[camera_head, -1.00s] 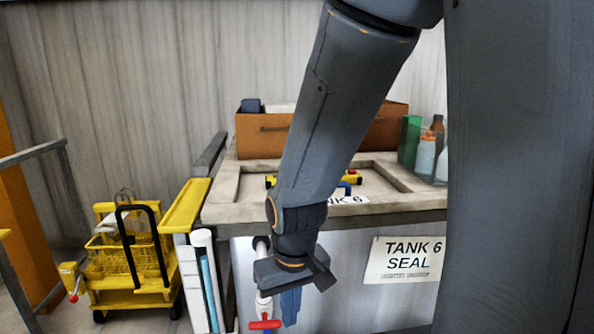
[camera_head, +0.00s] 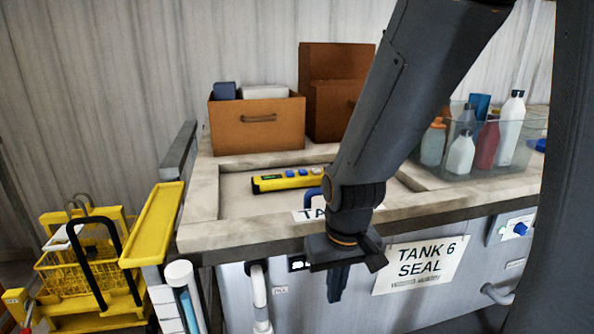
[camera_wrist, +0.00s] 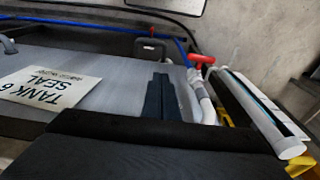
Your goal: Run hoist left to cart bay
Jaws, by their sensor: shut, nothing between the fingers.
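A yellow and black hand control with blue buttons (camera_head: 287,180), which looks like a hoist pendant, lies in the recessed tank top (camera_head: 240,204). The hoist itself is not clearly visible. A yellow cart with a wire basket and black handle (camera_head: 130,238) stands at the lower left, partly cut off. My gripper (camera_head: 338,285) is shut and empty, pointing down in front of the tank's front panel, below and apart from the control. In the wrist view its dark fingers (camera_wrist: 158,97) show against the grey panel, with nothing between them.
A TANK 6 SEAL sign (camera_head: 420,265) is on the front panel. Brown boxes (camera_head: 257,132) and a clear bin of bottles (camera_head: 480,150) stand on the counter. A white pipe (camera_head: 259,295) runs down the front. In the wrist view a red valve handle (camera_wrist: 201,59) shows.

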